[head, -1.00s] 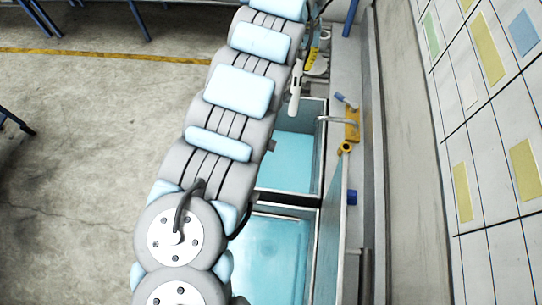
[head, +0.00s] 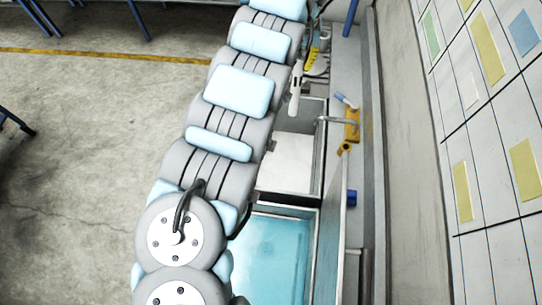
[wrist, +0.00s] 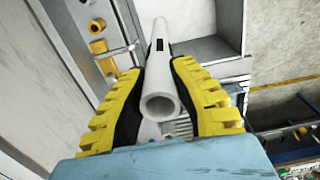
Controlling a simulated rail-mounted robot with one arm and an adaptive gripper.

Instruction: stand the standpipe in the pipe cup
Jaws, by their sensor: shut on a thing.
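The standpipe (wrist: 158,75) is a white hollow tube with a dark slot in its side. In the wrist view its open round end faces the camera. My gripper (wrist: 155,70) has yellow ribbed fingers shut on both sides of the pipe. In the head view my gripper (head: 312,60) is a small yellow patch at the far end of my arm, mostly hidden. I cannot make out the pipe cup with certainty in either view.
A far basin (head: 322,150) with a pale bare floor and a near basin (head: 312,262) with blue water lie right of my arm. A yellow valve (head: 351,125) sits on the ledge beside them.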

